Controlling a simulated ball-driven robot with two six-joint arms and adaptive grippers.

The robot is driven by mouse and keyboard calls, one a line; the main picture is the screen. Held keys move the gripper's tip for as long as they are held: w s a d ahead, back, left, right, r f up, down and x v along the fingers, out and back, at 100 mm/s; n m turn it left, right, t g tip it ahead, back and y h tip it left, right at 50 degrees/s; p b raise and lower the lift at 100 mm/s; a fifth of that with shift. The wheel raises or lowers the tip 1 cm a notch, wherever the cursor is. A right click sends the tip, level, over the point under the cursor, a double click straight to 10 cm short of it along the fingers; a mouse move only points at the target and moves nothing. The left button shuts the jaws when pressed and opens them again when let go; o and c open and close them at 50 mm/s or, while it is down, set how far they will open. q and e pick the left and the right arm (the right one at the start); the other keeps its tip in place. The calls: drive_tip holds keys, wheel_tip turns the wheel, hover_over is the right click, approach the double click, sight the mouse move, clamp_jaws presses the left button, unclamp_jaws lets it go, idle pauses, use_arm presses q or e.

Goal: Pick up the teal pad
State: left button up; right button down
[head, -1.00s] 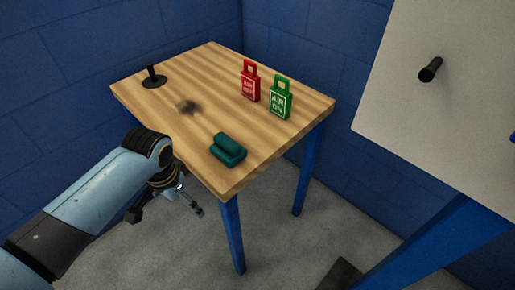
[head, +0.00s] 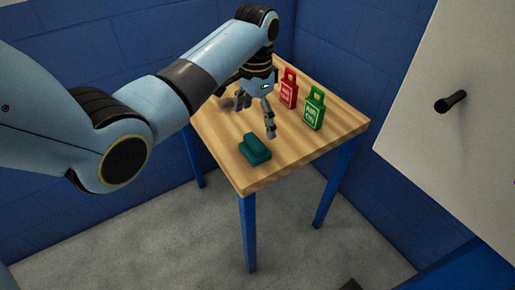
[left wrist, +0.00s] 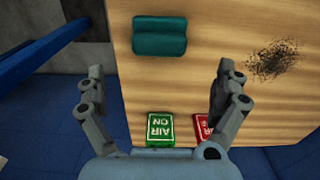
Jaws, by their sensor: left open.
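The teal pad (head: 255,149) lies on the wooden table near its front corner, with a raised ridge along it. It also shows in the left wrist view (left wrist: 160,38), at the top and beyond my fingertips. My left gripper (head: 256,118) hangs over the table, pointing down, just behind the pad and apart from it. In the left wrist view the left gripper (left wrist: 160,72) has its two fingers wide apart with nothing between them. My right gripper is in neither view.
A red tag (head: 289,90) and a green "AIR ON" tag (head: 315,109) stand on the table (head: 290,165) to the right of the gripper. A dark smudge (left wrist: 272,60) marks the tabletop. A white panel with a black peg (head: 450,102) is at the right.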

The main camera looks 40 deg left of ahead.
sight(255, 141)
use_arm(q)
drive_tip(key=f, duration=0.6)
drive_tip(key=f+b, duration=0.1)
drive_tip(key=f, duration=0.1)
drive_tip(key=shift+s+f, duration=0.25)
drive_tip(key=shift+f, duration=0.15)
drive_tip(key=c, duration=1.2)
